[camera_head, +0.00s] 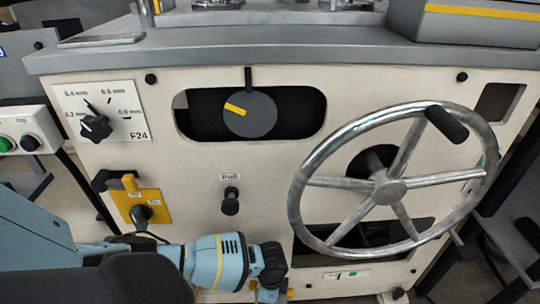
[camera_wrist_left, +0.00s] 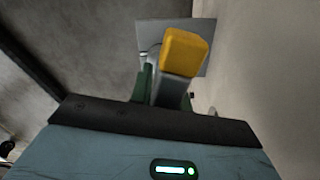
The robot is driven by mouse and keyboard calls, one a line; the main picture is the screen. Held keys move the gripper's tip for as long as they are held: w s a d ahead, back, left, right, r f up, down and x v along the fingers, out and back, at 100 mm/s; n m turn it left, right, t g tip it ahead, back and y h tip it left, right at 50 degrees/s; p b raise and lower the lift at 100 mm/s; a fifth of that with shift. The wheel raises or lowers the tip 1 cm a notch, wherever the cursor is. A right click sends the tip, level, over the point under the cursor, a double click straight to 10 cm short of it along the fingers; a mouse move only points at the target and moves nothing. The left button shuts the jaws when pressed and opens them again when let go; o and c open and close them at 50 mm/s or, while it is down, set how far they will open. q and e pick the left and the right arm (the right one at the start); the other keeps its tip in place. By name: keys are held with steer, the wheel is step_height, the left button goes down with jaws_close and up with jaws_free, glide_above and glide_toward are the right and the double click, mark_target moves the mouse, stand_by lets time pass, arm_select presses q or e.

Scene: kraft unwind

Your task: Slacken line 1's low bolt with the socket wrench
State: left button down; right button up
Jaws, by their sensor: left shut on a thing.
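In the left wrist view, my left gripper (camera_wrist_left: 167,92) is shut on a grey bar with a yellow end block, which looks like the socket wrench (camera_wrist_left: 184,52). A grey plate (camera_wrist_left: 205,35) shows behind it, beside a pale wall. In the head view, my left arm reaches in from the left, low in front of the cream panel (camera_head: 262,215). Its gripper is cut off at the bottom edge, with small yellow bits showing beside it. I cannot make out line 1's low bolt or the wrench's socket end. My right gripper is not in view.
A large metal handwheel (camera_head: 390,190) stands out from the panel on the right. A black pull knob (camera_head: 230,203) sits above my left forearm. A yellow switch plate (camera_head: 140,206) and a dial (camera_head: 95,127) are on the left. A grey ledge (camera_head: 270,58) runs above.

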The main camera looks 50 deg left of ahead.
arm_select(q)
steer(key=shift+n, duration=0.4)
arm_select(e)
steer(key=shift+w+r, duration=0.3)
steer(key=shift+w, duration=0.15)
arm_select(q)
steer(key=shift+r+n+p, duration=0.1)
steer(key=shift+n+p, duration=0.6)
steer(key=shift+n, duration=0.2)
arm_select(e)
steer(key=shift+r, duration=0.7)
